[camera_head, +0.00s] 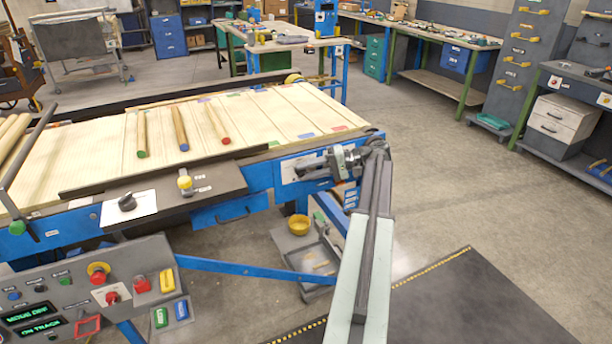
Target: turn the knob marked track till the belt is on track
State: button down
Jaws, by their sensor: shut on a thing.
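My gripper (318,167) reaches in from the right and is shut at a white plate (288,172) on the blue side frame of the belt table. What it holds there looks like a knob, mostly hidden by the fingers and wrist; I cannot read its marking. The pale belt (90,165) carries several wooden rods, three of them with green, blue and red ends. A green lit display (41,328) on the grey control panel at lower left reads "ON TRACK". The display (24,313) above it seems to read "MODE OFF".
A dark knob (127,202) on another white plate and a yellow-topped knob (185,182) are on the near side of the table. The control panel (75,280) has several buttons. Open floor is at right.

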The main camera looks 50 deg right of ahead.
dwell(0.3)
jog(key=c, duration=1)
grip_release()
